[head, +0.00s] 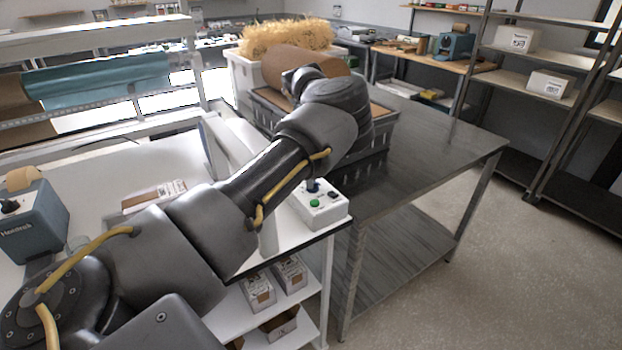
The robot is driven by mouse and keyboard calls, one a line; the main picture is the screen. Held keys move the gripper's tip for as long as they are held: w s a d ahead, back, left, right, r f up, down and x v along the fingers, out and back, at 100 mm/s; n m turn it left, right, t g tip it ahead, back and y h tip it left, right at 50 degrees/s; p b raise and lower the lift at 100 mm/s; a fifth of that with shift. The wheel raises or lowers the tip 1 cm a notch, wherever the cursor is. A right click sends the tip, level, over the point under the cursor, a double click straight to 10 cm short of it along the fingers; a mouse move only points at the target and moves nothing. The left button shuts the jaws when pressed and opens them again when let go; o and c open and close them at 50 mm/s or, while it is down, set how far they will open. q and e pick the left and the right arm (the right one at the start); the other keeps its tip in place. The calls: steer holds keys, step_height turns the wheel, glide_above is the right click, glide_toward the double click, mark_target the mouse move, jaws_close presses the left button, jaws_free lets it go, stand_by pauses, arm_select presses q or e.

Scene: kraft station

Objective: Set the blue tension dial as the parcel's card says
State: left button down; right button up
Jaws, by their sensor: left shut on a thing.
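The blue tension dial (313,187) is a small dark blue knob on a white control box (322,208) at the table's corner. The box also has a green button (314,203). My left arm reaches across the view, and its links cover the space just above the dial. My left gripper (312,180) is shut on the dial, its fingers mostly hidden by the arm. The dial's pointer and marks are too small to read. A flat brown parcel (140,203) with a white label lies on the white table; its writing cannot be read. My right gripper is not in view.
A blue-grey tape dispenser (34,222) stands at the left. A grey crate (378,140) with a brown paper roll (318,62) is behind my arm on the dark metal table (440,150). Small boxes (290,273) sit on the shelf below. The floor at right is clear.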

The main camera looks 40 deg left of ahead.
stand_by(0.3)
arm_select(q)
steer(key=c, duration=1.5)
jaws_free()
step_height(320, 180, up, 11)
steer(key=shift+f+b, duration=0.1)
steer(key=shift+b, duration=0.5)
